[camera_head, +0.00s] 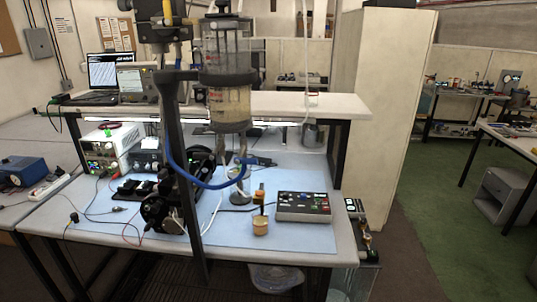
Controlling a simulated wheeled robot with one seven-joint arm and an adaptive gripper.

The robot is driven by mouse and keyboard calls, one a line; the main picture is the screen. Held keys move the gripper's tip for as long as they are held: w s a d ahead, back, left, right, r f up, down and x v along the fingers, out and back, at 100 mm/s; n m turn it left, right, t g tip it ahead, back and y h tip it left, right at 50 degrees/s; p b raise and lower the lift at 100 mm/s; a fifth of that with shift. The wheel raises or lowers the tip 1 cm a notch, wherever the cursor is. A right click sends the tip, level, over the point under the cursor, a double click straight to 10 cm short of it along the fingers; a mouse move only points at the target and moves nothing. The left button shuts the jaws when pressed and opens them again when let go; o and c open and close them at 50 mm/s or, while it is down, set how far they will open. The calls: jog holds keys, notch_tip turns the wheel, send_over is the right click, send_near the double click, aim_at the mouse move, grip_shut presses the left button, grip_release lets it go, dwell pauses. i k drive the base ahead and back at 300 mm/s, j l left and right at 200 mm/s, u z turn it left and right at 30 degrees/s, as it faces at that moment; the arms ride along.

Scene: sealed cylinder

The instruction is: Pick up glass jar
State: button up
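A large clear cylinder (226,103) with dark collars stands out in the upper middle, with cloudy beige contents in its lower part. It is held upright beside a dark vertical post (178,150), above the bench. It is the most plainly glass-like vessel here, but I cannot tell whether it is the glass jar. A small tan pot (260,226) with an upright orange and dark piece stands on the blue mat (300,236). A clear rounded vessel (275,278) is partly hidden below the bench's front edge.
A control box (303,206) sits right of the small pot. Power supplies (105,148) and loose cables fill the left side. A blue tube (205,185) loops before the post. A raised shelf (300,105) runs behind. Open floor (425,215) lies right.

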aim_at(260, 217)
jog(key=i+j+u, duration=0.1)
jog(key=j, duration=0.25)
jog(key=i+j+u, duration=0.1)
jog(key=j, duration=0.25)
jog(key=i+j+u, duration=0.1)
jog(key=i+j, duration=0.15)
jog(key=i+j+u, duration=0.1)
jog(key=j, duration=0.35)
jog(key=i, duration=0.05)
